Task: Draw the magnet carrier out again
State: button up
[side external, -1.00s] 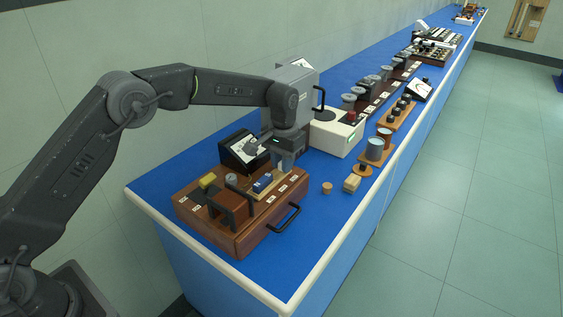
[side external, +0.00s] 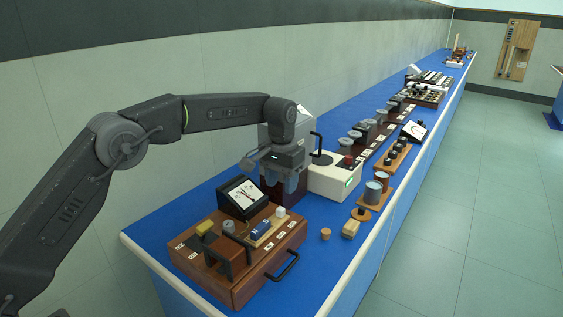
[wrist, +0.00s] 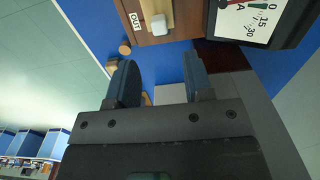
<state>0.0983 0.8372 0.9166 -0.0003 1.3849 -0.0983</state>
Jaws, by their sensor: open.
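The magnet carrier is a pale wooden slide (side external: 264,230) on top of a brown wooden box (side external: 240,285). It bears a blue block marked N (side external: 260,229) and ends in a white knob (side external: 280,212). In the wrist view, the end of the slide (wrist: 158,10) and its knob (wrist: 160,26) show at the top, beside an OUT label. My gripper (side external: 279,192) is open and empty, above and apart from the knob. In the wrist view, its two fingers (wrist: 158,66) stand apart with nothing between them.
A black-framed dial meter (side external: 242,197) stands behind the box. A black handle (side external: 283,267) is on the box's front. A cork (side external: 326,234) and a small wooden block (side external: 351,229) lie to the right on the blue bench. A white instrument (side external: 335,178) stands beyond.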

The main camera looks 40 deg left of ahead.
notch_tip(320, 180, up, 6)
dwell(0.5)
jog(key=s+a+r+t, duration=0.1)
jog(key=s+a+r, duration=0.1)
jog(key=s+r, duration=0.45)
jog(key=s+a+r+t, duration=0.2)
jog(key=s+r, duration=0.2)
jog(key=s, duration=0.5)
jog(key=s+f+t, duration=0.1)
jog(key=s+f, duration=0.3)
jog(key=s, duration=0.6)
jog(key=s+a+f+t, duration=0.1)
jog(key=s+f, duration=0.3)
jog(key=s, duration=0.7)
jog(key=shift+a+f+t, duration=0.2)
jog(key=shift+a+t, duration=0.1)
